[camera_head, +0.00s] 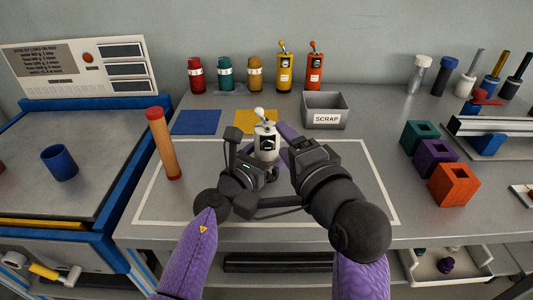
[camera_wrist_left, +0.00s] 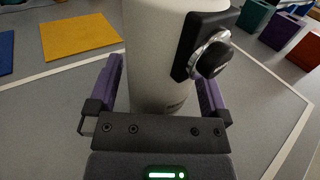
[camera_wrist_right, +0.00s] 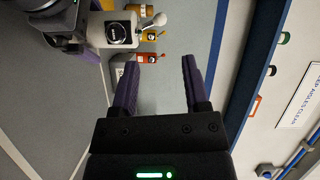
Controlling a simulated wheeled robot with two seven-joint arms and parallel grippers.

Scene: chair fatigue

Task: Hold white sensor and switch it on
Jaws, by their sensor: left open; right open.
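The white sensor (camera_head: 266,143) stands upright in the middle of the table, with a white lever (camera_head: 260,114) on top and a dark round dial on its side. My left gripper (camera_wrist_left: 160,80) is open around the sensor's lower body (camera_wrist_left: 157,45); its jaws are on either side. The dial also shows in the left wrist view, on a black mount. My right gripper (camera_wrist_right: 160,65) is open and empty, close to the sensor's right side in the head view. In the right wrist view the sensor (camera_wrist_right: 117,30) and its lever (camera_wrist_right: 159,20) lie beyond the left finger, not between the fingers.
A blue square (camera_head: 196,122) and yellow square (camera_head: 257,121) lie behind the sensor, with a scrap bin (camera_head: 325,112) at back right. An orange cylinder (camera_head: 164,145) stands at left. Yellow and orange lever-topped devices (camera_head: 284,70) stand at the back. Colored blocks (camera_head: 437,160) are at right.

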